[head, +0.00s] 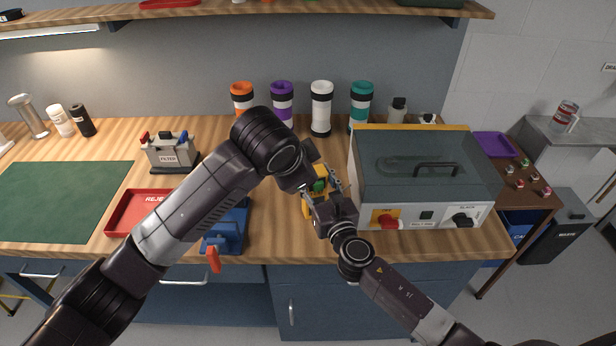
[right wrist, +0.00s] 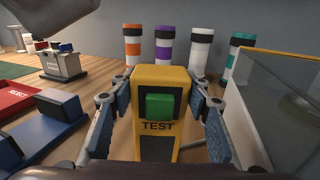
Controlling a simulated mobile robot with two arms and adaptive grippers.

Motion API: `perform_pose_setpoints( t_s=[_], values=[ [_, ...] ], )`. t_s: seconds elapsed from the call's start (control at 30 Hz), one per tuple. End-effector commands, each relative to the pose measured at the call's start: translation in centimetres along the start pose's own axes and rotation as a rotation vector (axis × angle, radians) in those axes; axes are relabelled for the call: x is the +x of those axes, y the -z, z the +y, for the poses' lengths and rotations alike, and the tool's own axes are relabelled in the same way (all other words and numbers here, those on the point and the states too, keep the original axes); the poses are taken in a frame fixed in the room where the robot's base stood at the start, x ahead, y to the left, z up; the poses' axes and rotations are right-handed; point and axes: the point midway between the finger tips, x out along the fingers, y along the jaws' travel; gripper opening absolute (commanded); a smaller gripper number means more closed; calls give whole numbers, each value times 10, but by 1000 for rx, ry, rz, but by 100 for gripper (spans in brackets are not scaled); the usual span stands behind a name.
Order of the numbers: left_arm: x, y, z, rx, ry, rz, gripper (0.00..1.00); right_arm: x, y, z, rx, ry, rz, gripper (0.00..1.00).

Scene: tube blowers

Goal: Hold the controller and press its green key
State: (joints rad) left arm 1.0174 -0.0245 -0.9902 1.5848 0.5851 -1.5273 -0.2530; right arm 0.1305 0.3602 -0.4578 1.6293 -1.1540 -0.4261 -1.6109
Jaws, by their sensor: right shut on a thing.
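The controller is a yellow upright box with a dark lower panel marked TEST; it shows in the right wrist view (right wrist: 148,77) and partly in the head view (head: 306,207). Its green key (right wrist: 159,106) faces the right wrist camera and is uncovered there. My right gripper (right wrist: 160,112) is shut on the controller, one finger on each side. In the head view, my left gripper (head: 306,176) is beside the controller's upper part and hides some of it. Its fingers cannot be made out. A grey part of my left arm shows at the upper left of the right wrist view.
A glass-lidded machine (head: 425,170) stands close on the right. Orange, purple, white and teal tubes (head: 321,108) stand behind. A red tray (head: 130,212), a blue clamp-like device (head: 226,232) and a grey filter box (head: 172,152) are on the left.

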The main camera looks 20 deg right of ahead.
Motion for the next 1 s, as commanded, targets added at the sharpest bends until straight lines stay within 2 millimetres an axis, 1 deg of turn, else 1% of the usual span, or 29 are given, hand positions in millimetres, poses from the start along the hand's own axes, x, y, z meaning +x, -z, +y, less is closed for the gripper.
perform_pose_setpoints(
  t_s=[0.23,0.27,0.4,0.43,0.67,0.77,0.87,1.0],
  values=[
    [0,0,0,0,-1,0,0,0,0,-1,-1,1,-1,13],
    [0,0,0,0,-1,0,0,0,0,-1,-1,1,-1,47],
    [0,0,0,0,-1,0,0,0,0,0,-1,1,-1,63],
    [0,0,0,0,-1,0,0,0,0,0,-1,1,-1,64],
    [0,0,0,0,-1,0,0,0,0,0,0,0,0,64],
    [0,0,0,0,-1,0,0,-4,1,0,-1,0,1,64],
    [0,0,0,0,-1,0,0,-15,1,0,-2,0,1,64],
    [0,0,0,0,-1,0,0,-43,2,0,-1,-1,3,64]
  ],
)
